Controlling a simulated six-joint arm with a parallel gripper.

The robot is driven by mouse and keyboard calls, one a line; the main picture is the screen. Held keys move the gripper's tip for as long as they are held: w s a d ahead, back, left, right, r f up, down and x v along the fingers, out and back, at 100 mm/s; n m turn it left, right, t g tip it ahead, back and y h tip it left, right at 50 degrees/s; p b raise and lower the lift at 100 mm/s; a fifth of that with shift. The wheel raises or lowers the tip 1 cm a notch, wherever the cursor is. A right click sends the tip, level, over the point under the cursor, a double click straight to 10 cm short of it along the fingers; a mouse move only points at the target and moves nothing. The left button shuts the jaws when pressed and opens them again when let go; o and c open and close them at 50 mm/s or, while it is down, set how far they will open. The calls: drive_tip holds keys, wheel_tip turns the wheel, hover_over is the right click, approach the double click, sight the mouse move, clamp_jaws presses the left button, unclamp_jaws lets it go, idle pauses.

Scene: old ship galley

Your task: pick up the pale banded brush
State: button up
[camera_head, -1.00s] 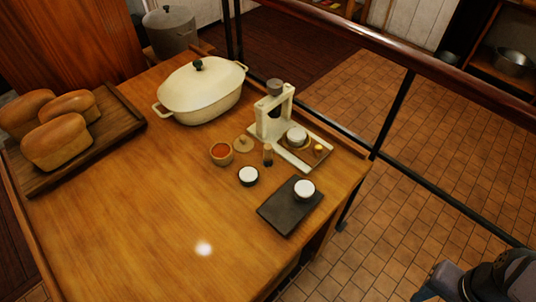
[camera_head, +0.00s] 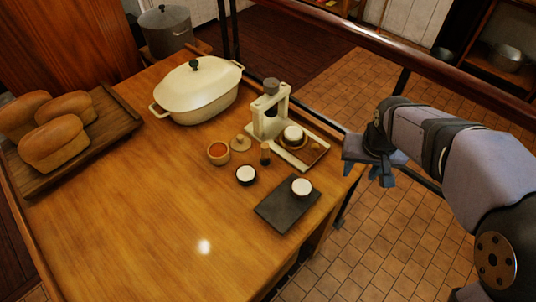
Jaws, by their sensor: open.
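A small upright thing, brown with a darker band, stands on the wooden table (camera_head: 150,215) between the wooden lid and the white press; it looks like the brush (camera_head: 265,154), but it is too small to make out its bands surely. My gripper (camera_head: 374,181) is open and empty, fingers pointing down, just beyond the table's right edge. It is to the right of the brush and well apart from it.
Around the brush are a bowl of red powder (camera_head: 219,153), a wooden lid (camera_head: 241,142), a white-topped cup (camera_head: 246,175), a white press (camera_head: 269,118) and a dark slab (camera_head: 275,212) bearing another cup (camera_head: 301,187). A casserole (camera_head: 199,92) and bread board (camera_head: 118,118) stand farther left. The front table is clear.

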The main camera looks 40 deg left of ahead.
drive_tip(key=s+a+n+y, duration=0.1)
drive_tip(key=s+a+n, duration=0.15)
drive_tip(key=a, duration=1.05)
drive_tip(key=r+n+y, duration=0.1)
drive_tip(key=r, duration=0.1)
hover_over(265, 146)
drive_tip(key=s+d, duration=0.1)
drive_tip(key=d, duration=0.1)
drive_tip(key=shift+p+x, duration=1.8)
drive_tip(key=shift+x, duration=2.05)
drive_tip(key=shift+s, duration=0.2)
drive_tip(key=shift+a, duration=0.1)
clamp_jaws()
